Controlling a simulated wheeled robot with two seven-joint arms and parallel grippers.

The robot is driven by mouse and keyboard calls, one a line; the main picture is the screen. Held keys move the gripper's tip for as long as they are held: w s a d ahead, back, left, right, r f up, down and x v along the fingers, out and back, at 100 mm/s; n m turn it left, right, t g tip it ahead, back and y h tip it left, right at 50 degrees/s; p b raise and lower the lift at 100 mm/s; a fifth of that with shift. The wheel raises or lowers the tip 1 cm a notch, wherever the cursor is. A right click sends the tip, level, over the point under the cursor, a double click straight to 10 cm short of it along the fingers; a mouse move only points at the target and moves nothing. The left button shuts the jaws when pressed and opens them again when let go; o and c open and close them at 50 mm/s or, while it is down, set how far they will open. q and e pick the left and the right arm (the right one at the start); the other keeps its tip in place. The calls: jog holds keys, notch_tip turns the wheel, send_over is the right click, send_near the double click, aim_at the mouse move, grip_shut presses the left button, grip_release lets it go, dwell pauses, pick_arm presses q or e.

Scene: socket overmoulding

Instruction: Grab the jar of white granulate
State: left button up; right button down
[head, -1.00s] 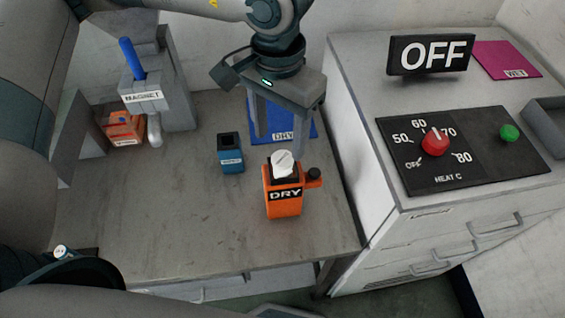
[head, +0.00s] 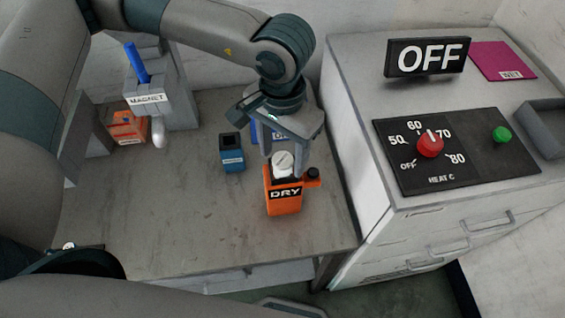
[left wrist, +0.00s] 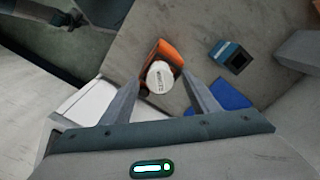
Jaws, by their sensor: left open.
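The white jar (head: 282,160) sits upright in the top of the orange box marked DRY (head: 284,203). In the left wrist view, the jar's round white top (left wrist: 159,76) has small dark print that I cannot read for sure, and part of the orange box (left wrist: 163,48) shows beside it. My left gripper (head: 284,157) points down over the jar and is open. Its two fingers (left wrist: 162,84) stand on either side of the jar's top, with a gap visible on each side in the wrist view. My right gripper is not in view.
A small blue box (head: 232,158) stands left of the orange one. A blue mat (left wrist: 231,94) lies behind. The magnet stand (head: 147,97) and another orange box (head: 128,128) are at the back left. A white cabinet (head: 350,185) rises on the right. The table's front left is clear.

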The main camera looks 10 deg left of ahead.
aim_at(284, 160)
pick_arm(q)
jog(key=c, duration=1.1)
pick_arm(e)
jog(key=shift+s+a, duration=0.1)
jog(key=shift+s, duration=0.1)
pick_arm(q)
jog(key=shift+r, duration=0.1)
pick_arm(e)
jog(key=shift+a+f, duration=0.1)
